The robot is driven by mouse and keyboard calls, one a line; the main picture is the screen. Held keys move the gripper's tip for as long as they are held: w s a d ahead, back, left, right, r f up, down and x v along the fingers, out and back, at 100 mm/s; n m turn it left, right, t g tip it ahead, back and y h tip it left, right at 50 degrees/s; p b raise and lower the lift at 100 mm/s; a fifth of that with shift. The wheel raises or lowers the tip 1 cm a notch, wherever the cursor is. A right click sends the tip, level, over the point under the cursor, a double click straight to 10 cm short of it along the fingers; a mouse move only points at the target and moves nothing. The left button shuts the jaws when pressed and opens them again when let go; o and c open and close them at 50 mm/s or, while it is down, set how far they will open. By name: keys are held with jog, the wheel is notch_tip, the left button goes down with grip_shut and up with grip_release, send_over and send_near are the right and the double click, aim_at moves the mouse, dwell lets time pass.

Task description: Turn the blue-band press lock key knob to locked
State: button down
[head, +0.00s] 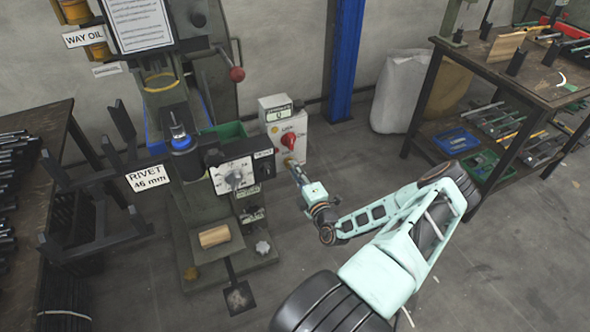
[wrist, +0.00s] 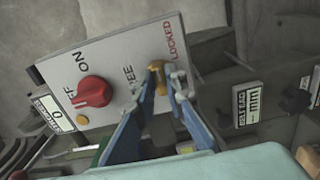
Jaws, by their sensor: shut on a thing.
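The blue-band press (head: 182,144) stands at centre-left in the head view. Its pale control box (head: 280,110) is on its right side. In the wrist view the box face (wrist: 115,62) carries the brass key knob (wrist: 158,76) between the words FREE and LOCKED. My gripper (wrist: 158,88) is shut on the key knob, with one blue-grey finger on each side of it. The fingers partly cover the knob and the FREE word, so I cannot tell exactly which word it points to. In the head view my gripper (head: 294,168) reaches the lower part of the box.
A red switch (wrist: 92,91) marked ON sits beside the key knob. The press's dial plate (head: 238,176) and a RIVET 46 mm sign (head: 148,178) are to the left. A workbench (head: 500,65) with tools stands at the right. The floor between is clear.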

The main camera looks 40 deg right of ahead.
jog(key=c, duration=2)
grip_release()
jog(key=shift+o, duration=0.2)
jog(key=v, duration=1.2)
